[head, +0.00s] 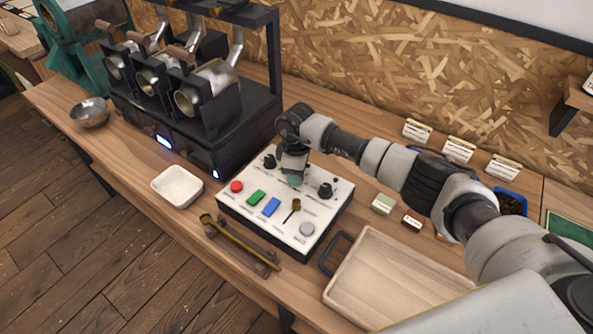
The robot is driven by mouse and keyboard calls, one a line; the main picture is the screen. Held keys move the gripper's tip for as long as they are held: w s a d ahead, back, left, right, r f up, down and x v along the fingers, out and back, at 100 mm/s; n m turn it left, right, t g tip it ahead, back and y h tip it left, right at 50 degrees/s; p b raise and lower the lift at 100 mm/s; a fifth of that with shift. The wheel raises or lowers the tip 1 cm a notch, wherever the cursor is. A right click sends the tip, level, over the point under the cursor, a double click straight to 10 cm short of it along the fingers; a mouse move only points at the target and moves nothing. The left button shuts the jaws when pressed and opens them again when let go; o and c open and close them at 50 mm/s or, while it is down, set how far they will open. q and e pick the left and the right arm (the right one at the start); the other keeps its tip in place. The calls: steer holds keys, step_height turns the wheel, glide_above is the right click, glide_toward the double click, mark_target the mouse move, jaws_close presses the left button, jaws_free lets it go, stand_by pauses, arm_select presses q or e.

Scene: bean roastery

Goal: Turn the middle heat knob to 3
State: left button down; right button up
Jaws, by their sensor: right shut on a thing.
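A white control panel (249,210) in a black case lies on the wooden counter. It has a left black knob (270,161) and a right black knob (326,190). The numbers around the knobs are too small to read. A red button (237,187), a green switch (256,198), a blue switch (271,206), a small lever (292,210) and a grey button (307,229) are along the front. My left gripper is out of view.
A black roaster with several drums (205,98) stands left of the panel. A white dish (177,186) and a metal bowl (89,113) are at the left. A brass scoop (240,241) lies in front. A wooden tray (385,282) is at the right. Small cards (459,149) stand behind.

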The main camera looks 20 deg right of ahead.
steer(key=shift+r, duration=0.1)
steer(key=o, duration=0.9)
step_height(320, 180, up, 11)
steer(key=shift+f+b, duration=0.15)
steer(key=shift+b, duration=0.6)
steer(key=shift+f, duration=0.1)
